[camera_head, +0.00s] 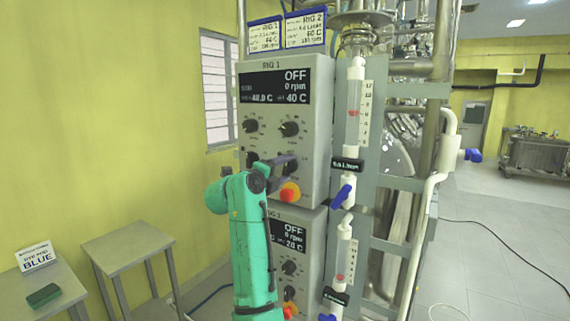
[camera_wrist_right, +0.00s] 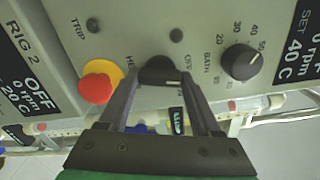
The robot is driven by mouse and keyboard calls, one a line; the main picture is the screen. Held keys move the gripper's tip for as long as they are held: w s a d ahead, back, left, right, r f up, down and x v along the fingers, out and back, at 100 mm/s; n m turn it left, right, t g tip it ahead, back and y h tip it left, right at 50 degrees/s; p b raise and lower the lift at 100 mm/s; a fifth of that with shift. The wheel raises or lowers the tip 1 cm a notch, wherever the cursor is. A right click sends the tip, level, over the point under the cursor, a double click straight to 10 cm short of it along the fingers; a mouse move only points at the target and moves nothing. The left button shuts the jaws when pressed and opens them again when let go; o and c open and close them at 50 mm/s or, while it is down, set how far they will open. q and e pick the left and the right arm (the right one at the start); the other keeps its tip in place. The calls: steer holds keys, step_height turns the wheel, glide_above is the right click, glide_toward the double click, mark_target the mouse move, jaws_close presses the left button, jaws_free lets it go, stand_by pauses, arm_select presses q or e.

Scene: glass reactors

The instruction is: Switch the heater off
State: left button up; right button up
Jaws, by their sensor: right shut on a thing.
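The Rig 1 control box (camera_head: 318,100) stands in the middle of the head view. Its display (camera_head: 275,87) reads OFF, 0 rpm and 40 C. In the right wrist view, a black knob (camera_wrist_right: 158,65) sits between the red button and the bath knob; its partly covered label starts with "HE", with OFF printed beside it. My right gripper (camera_wrist_right: 160,78) is shut on this knob, one finger on each side. In the head view the right gripper (camera_head: 285,165) is at the box's lower right knob and mostly hides it. My left gripper is not in view.
A red button on a yellow base (camera_wrist_right: 97,82) lies close beside the gripped knob. The bath knob (camera_wrist_right: 241,62) is on the other side. The Rig 2 box (camera_head: 307,245) is below. Glass tubes with blue valves (camera_head: 343,193) stand right of the boxes. Low tables (camera_head: 128,245) are at left.

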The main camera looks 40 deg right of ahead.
steer(key=shift+n+p, duration=1)
steer(key=shift+n, duration=0.5)
steer(key=o, duration=1.4)
